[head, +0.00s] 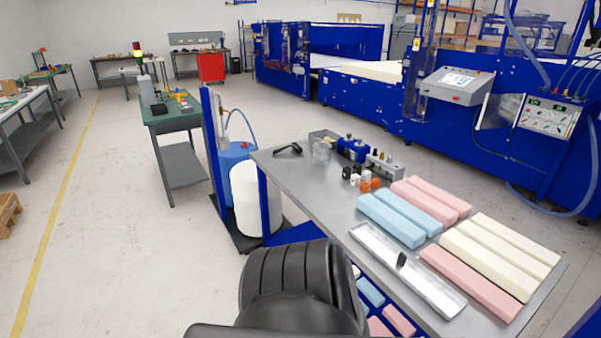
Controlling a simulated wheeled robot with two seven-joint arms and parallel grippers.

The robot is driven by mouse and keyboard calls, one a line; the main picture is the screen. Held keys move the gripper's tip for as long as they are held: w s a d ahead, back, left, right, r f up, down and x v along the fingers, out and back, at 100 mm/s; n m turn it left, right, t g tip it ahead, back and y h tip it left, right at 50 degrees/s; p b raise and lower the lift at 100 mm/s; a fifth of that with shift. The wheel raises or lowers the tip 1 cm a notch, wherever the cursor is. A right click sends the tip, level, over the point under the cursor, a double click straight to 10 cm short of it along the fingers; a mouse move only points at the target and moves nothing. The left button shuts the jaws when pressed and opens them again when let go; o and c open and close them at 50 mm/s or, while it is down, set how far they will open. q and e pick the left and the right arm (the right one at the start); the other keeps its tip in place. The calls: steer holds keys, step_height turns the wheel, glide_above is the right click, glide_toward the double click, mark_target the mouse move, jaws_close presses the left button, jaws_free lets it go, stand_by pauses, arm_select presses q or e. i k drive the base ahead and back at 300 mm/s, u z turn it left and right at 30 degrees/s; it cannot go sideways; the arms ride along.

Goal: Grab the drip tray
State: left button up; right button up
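The drip tray (428,286) is a long, shallow, shiny metal tray. It lies along the near left edge of the grey metal table (285,168). A small black object (401,260) shows at its middle; I cannot tell whether it is part of the tray. Neither of my grippers can be made out in the head view.
Blue foam blocks (392,219), pink blocks (470,283) and cream blocks (488,262) lie close beside the tray. Orange and white small parts (366,184), a clear beaker (321,152) and a black-handled tool (288,149) stand farther back. Blue machines (455,140) line the back right.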

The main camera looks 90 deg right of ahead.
mark_target(444, 299)
steer(key=z, duration=2.05)
steer(key=i, duration=3.55)
steer(key=z, duration=5.85)
